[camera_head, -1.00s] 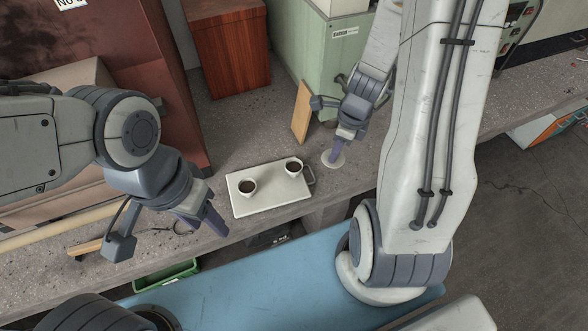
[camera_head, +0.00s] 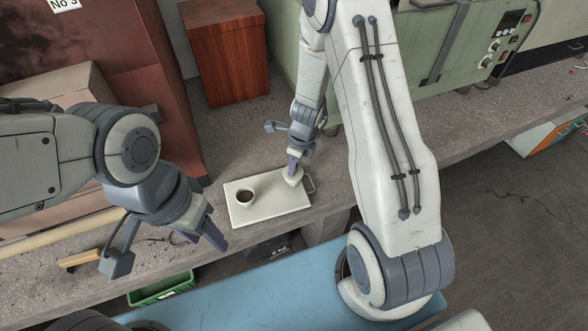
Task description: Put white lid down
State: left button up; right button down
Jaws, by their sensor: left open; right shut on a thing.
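My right gripper (camera_head: 294,166) is shut on the white lid (camera_head: 293,177) above the right part of the white tray (camera_head: 266,211). The lid is at the right cup's place and hides that cup. I cannot tell whether lid and cup touch. The left cup (camera_head: 245,197), white with dark liquid, stands uncovered on the tray. My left gripper (camera_head: 213,233) is open and empty, to the left of the tray and near the bench's front edge.
A wooden box (camera_head: 226,50) and a green machine (camera_head: 440,45) stand at the back. A brown cabinet (camera_head: 110,60) and cardboard box (camera_head: 62,92) are at the left. A green crate (camera_head: 163,288) is below the bench edge. The bench behind the tray is clear.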

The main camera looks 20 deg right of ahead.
jog(key=shift+f, duration=0.15)
jog(key=shift+f, duration=0.25)
jog(key=c, duration=0.8)
grip_release()
jog(key=shift+r, duration=0.1)
